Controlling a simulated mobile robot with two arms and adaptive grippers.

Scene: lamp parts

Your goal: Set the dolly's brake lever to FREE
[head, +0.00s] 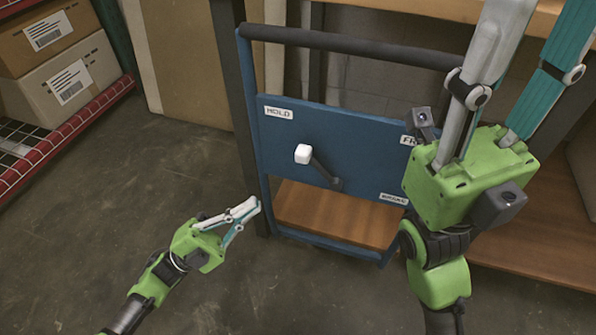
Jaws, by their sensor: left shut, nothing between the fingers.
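The dolly (350,45) has a dark push bar and a blue panel (365,132). The brake lever (322,169) is a dark arm with a white knob (302,154). It tilts up and left from its pivot, toward the HOLD label (278,113). The FREE label (407,141) at the panel's right is partly hidden by my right gripper (540,25). That gripper is close to the camera, its fingers spread apart, pointing up, with their ends at or past the top edge. My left gripper (250,208) is shut and empty, below and left of the knob, clear of it.
A BRAKE label (394,199) sits low on the panel. The dolly's wooden deck (325,213) lies below the panel. A rack with boxes (65,80) stands at the left, shelving at the right. The concrete floor (130,185) at the left is clear.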

